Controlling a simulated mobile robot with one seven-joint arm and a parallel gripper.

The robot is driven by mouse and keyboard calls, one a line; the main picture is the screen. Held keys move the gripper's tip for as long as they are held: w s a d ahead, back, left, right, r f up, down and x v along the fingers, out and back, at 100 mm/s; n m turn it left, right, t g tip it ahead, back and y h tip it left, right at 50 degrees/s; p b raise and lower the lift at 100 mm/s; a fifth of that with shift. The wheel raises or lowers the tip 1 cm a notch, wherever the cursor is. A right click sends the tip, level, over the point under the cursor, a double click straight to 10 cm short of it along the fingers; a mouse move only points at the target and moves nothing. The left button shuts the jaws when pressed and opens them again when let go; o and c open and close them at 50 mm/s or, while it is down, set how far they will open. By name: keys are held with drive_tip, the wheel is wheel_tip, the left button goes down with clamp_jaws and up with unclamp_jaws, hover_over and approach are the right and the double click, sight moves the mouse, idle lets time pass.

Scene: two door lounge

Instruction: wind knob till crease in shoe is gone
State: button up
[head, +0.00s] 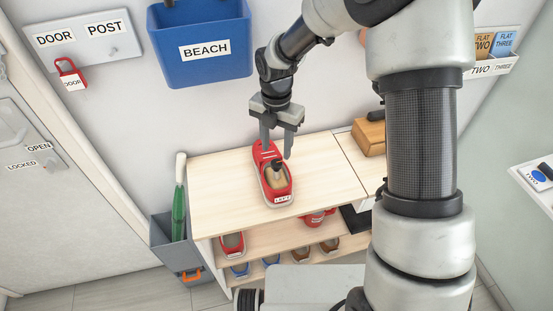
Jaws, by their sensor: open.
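A red shoe (264,157) stands on the pale wooden top of a shelf unit, its labelled end towards me. A tan insert fills its opening, and a small dark knob (277,164) shows on it. My gripper (276,151) points down above the far part of the shoe, close to the knob. Its two fingers are apart with nothing seen between them. I cannot tell whether they touch the shoe or the knob. Any crease in the shoe is too small to make out.
The shelf top (220,192) is clear around the shoe. A brown wooden box (369,138) stands at the right. A blue BEACH bin (200,70) hangs behind. A grey bin (165,233) holds a green umbrella (179,210).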

sight(277, 162)
wheel_tip(277, 162, down, 6)
drive_tip(key=shift+f, duration=0.15)
drive_tip(key=shift+c, duration=0.4)
drive_tip(key=c, duration=0.9)
